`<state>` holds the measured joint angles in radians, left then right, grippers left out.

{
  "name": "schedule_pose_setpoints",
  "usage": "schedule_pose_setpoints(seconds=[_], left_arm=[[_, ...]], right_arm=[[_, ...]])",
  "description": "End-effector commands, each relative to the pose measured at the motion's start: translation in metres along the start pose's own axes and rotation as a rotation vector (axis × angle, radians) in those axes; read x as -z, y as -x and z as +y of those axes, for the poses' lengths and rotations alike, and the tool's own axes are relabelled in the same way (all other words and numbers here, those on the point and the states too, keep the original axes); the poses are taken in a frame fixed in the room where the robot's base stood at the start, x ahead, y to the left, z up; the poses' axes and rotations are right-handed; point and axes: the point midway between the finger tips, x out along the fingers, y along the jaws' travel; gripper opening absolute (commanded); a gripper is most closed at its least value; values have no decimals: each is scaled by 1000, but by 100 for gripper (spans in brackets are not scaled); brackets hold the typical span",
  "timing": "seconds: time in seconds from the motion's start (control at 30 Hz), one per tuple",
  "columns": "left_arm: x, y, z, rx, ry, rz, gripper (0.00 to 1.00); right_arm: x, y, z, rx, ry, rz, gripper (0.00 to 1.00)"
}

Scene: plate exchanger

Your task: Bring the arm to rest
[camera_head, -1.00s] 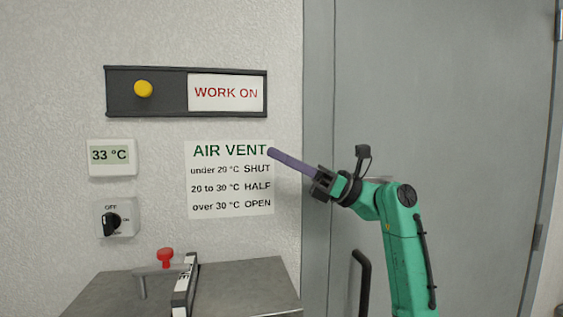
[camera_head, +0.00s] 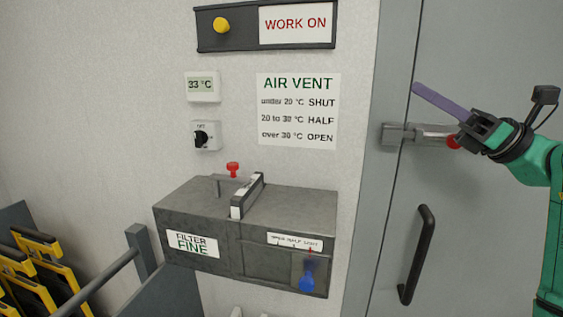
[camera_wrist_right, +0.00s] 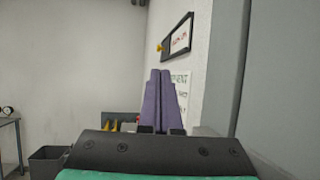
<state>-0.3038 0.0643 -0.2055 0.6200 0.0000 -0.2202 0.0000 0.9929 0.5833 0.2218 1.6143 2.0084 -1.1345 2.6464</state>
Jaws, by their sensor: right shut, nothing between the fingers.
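My right gripper (camera_head: 440,102) is at the right in the head view, raised in front of the grey door. Its purple fingers point up and left, closed together with nothing between them. In the right wrist view the two purple fingers (camera_wrist_right: 160,100) lie side by side. My green right arm (camera_head: 545,200) comes in from the right edge. My left gripper is not in view.
A grey filter box (camera_head: 215,210) with a red knob (camera_head: 233,169) and a blue handle (camera_head: 307,282) stands left of the door (camera_head: 480,50). The door has a black handle (camera_head: 417,255) and a latch (camera_head: 400,135). Yellow-black racks (camera_head: 35,245) stand at lower left.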

Motion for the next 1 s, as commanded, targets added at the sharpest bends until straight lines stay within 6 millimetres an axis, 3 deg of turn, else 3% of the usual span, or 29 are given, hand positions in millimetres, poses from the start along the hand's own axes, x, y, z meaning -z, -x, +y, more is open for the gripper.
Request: schedule_pose_setpoints(seconds=[0.37, 0.57, 0.67, 0.77, 0.87, 0.9, 1.0], left_arm=[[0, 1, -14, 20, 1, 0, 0], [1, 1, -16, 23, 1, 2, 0], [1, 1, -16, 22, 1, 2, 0], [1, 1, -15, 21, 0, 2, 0], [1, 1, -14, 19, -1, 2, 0], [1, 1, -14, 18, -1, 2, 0], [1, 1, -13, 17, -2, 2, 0]], right_arm=[[69, 3, -18, 60, 165, 150, 0], [136, 12, -29, 85, 330, 305, 0], [181, 23, -32, 81, 445, 418, 0], [240, 41, -32, 48, 597, 570, 0], [317, 72, -20, -53, 805, 776, 0], [349, 89, -11, -124, 905, 869, 0], [419, 138, 20, -364, 1148, 1081, 0]])
